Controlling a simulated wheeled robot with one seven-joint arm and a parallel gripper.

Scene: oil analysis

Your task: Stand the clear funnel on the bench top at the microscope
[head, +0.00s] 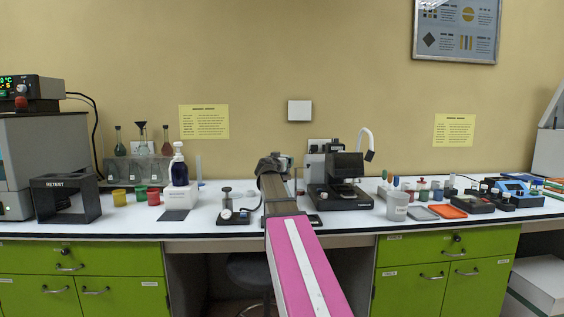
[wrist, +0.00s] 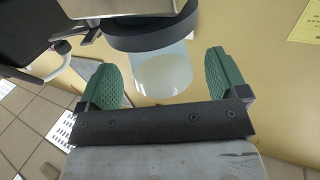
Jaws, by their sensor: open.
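A clear, slightly frosted cylinder that looks like the clear funnel (wrist: 161,74) shows in the wrist view, against a black ring (wrist: 150,36). It lies between the green pads of my open gripper (wrist: 162,76), with a gap at each side. I cannot tell whether it is fixed to the ring. In the head view my gripper (head: 273,166) is above the middle of the bench; I cannot make out the funnel there, where the gripper and arm block the view. The black microscope (head: 345,172) stands on the bench top (head: 340,224), just right of the gripper.
A pale cup (head: 397,207) and an orange tray (head: 450,211) stand right of the microscope. A small gauge device (head: 233,214) is left of my arm. A pump bottle (head: 179,170) and coloured jars (head: 139,193) stand farther left. Bare bench shows at the front edge.

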